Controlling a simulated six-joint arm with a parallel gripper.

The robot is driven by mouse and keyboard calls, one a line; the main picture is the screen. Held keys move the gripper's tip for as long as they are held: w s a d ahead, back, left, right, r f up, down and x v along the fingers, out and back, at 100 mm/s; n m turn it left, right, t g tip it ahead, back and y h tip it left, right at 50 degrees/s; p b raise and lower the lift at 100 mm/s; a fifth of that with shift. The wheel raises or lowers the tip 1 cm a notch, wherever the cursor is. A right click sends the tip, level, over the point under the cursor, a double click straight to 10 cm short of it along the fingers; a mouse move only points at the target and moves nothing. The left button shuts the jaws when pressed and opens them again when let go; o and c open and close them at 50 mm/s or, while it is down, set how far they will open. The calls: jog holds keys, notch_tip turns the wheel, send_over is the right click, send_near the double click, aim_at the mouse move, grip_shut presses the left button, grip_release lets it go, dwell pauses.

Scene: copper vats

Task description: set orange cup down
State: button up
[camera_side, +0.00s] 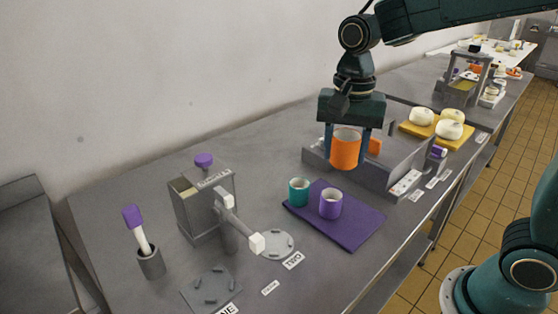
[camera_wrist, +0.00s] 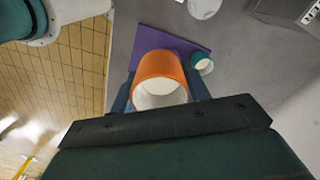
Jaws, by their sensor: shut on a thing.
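An orange cup (camera_side: 345,150) is held upright between the two fingers of my gripper (camera_side: 347,148), above the grey table. In the side view it appears in front of a grey metal box, above and behind the purple mat (camera_side: 350,230). A teal cup (camera_side: 299,191) and a purple cup (camera_side: 330,203) stand on the mat's left part. In the wrist view my gripper (camera_wrist: 158,95) is shut on the orange cup (camera_wrist: 160,75), which shows its white inside and hides part of the purple mat (camera_wrist: 190,47). The teal cup (camera_wrist: 204,66) shows to its right; the purple cup is hidden there.
A holder (camera_side: 151,262) with a purple-topped tool is further left. A grey box (camera_side: 395,175) and yellow boards (camera_side: 436,130) with pale round items are behind. The mat's right part is bare.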

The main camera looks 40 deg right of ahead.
jog(key=w+a+n, duration=0.6)
jog(key=w+a, duration=0.1)
jog(key=a, duration=0.5)
jog(key=n, duration=0.6)
send_over(215, 286)
jog(key=f, duration=0.1)
notch_tip(215, 286, down, 16)
jog(key=shift+r, duration=0.1)
jog(key=shift+f, duration=2.15)
jog(key=shift+f, duration=0.15)
jog(key=o, duration=1)
